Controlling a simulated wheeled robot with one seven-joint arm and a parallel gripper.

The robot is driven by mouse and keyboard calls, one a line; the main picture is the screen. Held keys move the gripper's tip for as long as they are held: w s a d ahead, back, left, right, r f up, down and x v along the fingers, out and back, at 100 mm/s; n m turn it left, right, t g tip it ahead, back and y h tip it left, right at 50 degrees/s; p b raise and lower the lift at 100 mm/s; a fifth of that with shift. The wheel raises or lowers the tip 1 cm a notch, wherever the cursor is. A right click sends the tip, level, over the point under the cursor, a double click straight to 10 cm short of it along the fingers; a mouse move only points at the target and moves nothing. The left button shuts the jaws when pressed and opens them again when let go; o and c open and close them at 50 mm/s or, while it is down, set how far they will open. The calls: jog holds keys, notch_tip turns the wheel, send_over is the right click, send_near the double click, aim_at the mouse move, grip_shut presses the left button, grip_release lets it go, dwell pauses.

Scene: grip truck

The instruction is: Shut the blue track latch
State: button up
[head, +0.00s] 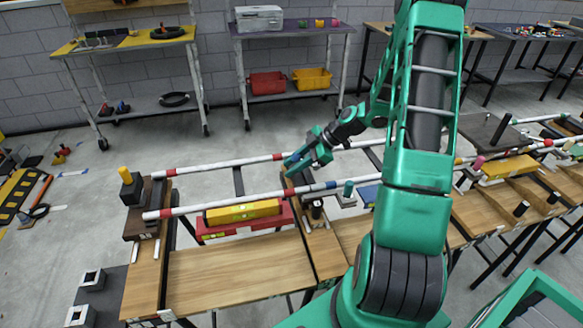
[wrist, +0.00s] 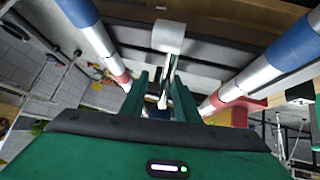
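My gripper (head: 304,163) is low over the two striped rails, near a cross plank, in the head view. In the wrist view its two green fingers (wrist: 162,92) stand apart, and a thin metal bar (wrist: 167,75) with a pale grey block (wrist: 168,36) at its far end shows between them. I cannot tell whether the fingers touch the bar. Blue bands mark the near rail (head: 331,185) and both rails in the wrist view (wrist: 78,12). I cannot tell which part is the blue latch; the fingers and arm may hide it.
A yellow box (head: 243,212) sits on a red base (head: 216,230) between rail and planks. A black block with a yellow knob (head: 126,175) stands at the rail's left end. A teal cylinder (head: 348,188) stands right of the gripper. Wooden tabletops (head: 235,270) lie in front.

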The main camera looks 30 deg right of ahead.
aim_at(315, 167)
jog(key=shift+s+d, duration=0.15)
jog(key=shift+d+r, duration=0.1)
jog(key=shift+d, duration=0.05)
jog(key=v, duration=1)
jog(key=shift+r, duration=0.15)
